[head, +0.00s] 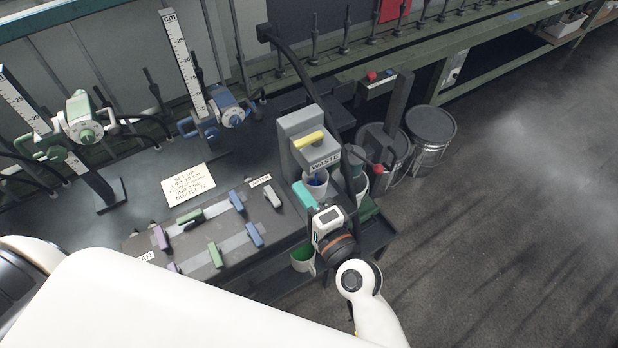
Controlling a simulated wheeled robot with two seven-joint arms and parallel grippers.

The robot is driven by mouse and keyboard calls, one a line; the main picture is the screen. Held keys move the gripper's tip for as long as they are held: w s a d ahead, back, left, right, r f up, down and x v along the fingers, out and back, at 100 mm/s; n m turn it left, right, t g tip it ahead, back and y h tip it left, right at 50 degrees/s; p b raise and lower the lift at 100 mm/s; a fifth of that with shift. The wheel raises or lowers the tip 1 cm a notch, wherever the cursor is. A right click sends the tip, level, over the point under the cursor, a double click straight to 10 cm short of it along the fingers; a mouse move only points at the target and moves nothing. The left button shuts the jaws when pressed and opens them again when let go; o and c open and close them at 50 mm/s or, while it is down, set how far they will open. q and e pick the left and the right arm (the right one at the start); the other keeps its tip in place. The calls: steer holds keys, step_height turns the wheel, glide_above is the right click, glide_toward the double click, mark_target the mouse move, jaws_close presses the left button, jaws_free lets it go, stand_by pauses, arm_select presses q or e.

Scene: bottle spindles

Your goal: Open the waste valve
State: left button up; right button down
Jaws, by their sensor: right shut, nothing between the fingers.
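The waste valve is a grey block (302,127) with a label reading WASTE on its front. Its yellow handle (310,138) lies across the block, just above the label. My right gripper (315,207) reaches up from the lower right. It is shut and empty, below and apart from the yellow handle, close to a teal lever (304,195). Whether it touches that lever is hard to tell. The fingertips are small and partly hidden by the white wrist. My left gripper is not in view.
A panel (190,262) with several coloured levers lies to the left. Two scaled stands with green (84,118) and blue (232,110) fittings stand behind. Metal drums (430,140) stand right; the floor beyond is clear.

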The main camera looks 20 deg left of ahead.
steer(key=s, duration=0.4)
steer(key=shift+s+d+r, duration=0.1)
steer(key=shift+s+d, duration=0.05)
steer(key=shift+d, duration=0.25)
steer(key=shift+d, duration=0.1)
